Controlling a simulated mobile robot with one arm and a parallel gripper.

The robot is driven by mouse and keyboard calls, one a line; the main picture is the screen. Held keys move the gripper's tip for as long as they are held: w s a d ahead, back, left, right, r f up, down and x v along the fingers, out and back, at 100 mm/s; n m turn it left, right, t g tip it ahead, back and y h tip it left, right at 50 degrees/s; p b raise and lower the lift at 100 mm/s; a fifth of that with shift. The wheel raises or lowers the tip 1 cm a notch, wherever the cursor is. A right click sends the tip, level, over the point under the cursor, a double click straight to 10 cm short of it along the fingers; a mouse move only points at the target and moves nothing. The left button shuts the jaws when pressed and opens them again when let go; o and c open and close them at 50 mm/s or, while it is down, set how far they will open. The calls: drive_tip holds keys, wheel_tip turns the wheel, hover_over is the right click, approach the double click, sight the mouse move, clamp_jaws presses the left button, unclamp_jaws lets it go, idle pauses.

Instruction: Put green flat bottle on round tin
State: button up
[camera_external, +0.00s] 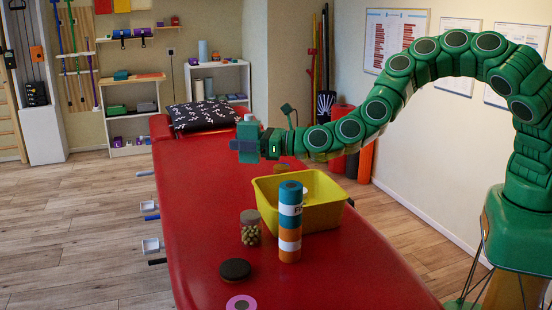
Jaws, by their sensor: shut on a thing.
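My gripper (246,146), at the end of my green arm, is shut on the green flat bottle (248,132). The bottle is upright, with a pale cap on top, and the fingers cover part of it. It appears held above the far part of the red treatment table. A low, dark, round container with a brownish side, seemingly the round tin (235,269), sits on the near part of the table, well apart from the bottle. Its top looks bare.
A yellow basket (326,213), a blue, white and orange cylinder (290,222) and a jar (250,229) stand on the red table (200,215), beyond the tin. A pink ring (241,303) lies nearer. A patterned pillow (208,116) is at the far end. The table's left side is clear.

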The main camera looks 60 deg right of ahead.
drive_tip(key=n+y, duration=0.1)
drive_tip(key=y, duration=0.1)
hover_over(247, 267)
drive_tip(key=x, duration=0.5)
drive_tip(key=shift+g, duration=0.3)
drive_tip(key=shift+s+a+f, duration=0.1)
drive_tip(key=shift+f, duration=5.45)
drive_tip(key=shift+s+a+f, duration=0.1)
drive_tip(key=shift+f, duration=5.5)
drive_tip(key=shift+f, duration=0.15)
drive_tip(key=o, duration=1.2)
drive_tip(key=shift+d, duration=0.1)
drive_tip(key=v, duration=0.4)
drive_tip(key=shift+s+d, duration=0.2)
drive_tip(key=shift+s, duration=0.15)
drive_tip(key=shift+r, duration=3.65)
